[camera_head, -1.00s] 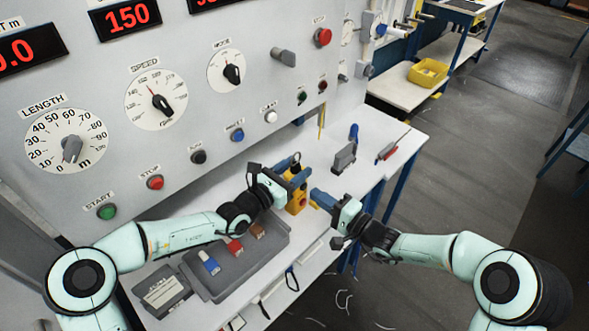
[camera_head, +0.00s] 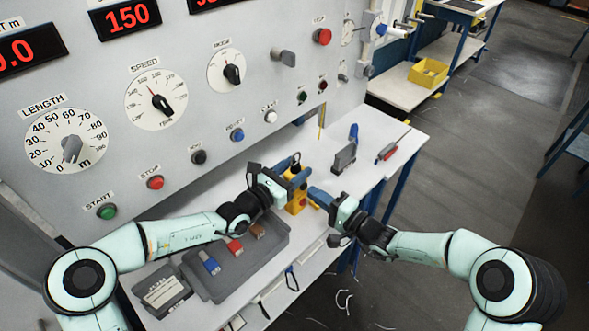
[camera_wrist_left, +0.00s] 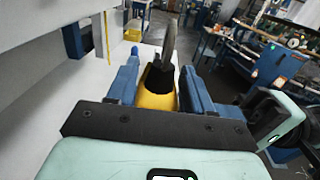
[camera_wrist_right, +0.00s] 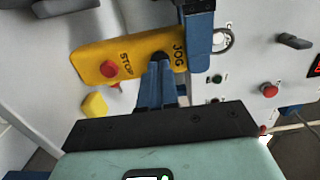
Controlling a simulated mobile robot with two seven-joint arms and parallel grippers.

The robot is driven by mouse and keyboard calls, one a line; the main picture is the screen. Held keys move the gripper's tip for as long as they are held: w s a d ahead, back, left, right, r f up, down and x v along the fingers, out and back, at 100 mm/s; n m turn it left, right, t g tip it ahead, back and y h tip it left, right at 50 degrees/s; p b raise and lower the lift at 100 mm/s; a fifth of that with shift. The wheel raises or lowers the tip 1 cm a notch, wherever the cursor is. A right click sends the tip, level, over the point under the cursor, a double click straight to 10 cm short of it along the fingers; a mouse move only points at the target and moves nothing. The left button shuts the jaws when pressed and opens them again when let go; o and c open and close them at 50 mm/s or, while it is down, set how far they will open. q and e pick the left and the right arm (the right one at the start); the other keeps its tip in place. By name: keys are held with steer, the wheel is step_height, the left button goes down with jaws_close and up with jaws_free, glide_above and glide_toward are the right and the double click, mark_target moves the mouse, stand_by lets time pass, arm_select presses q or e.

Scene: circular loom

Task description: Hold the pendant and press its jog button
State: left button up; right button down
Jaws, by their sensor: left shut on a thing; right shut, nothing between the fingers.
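The yellow pendant (camera_head: 296,203) is upright between the blue fingers of my left gripper (camera_head: 299,178), above the work table. In the left wrist view its yellow body (camera_wrist_left: 157,92) sits between the two fingers, with a dark cable at its top. In the right wrist view the pendant (camera_wrist_right: 126,56) shows a red STOP button (camera_wrist_right: 109,69) and the word JOG. My right gripper (camera_head: 312,193) is shut and empty, its tips right at the JOG end. The tips (camera_wrist_right: 160,62) cover most of the dark jog button, and I cannot tell whether they touch it.
A grey tray (camera_head: 217,286) with blue, red and brown pieces stands below my left arm. The loom's control panel (camera_head: 205,110) rises behind. A grey block (camera_head: 344,158) and a red-handled tool (camera_head: 388,150) lie to the right on the white table (camera_head: 372,178).

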steer(key=shift+x, duration=0.8)
steer(key=v, duration=0.4)
stand_by(4.5)
arm_select(q)
steer(key=o, duration=1.4)
steer(key=shift+c, duration=0.2)
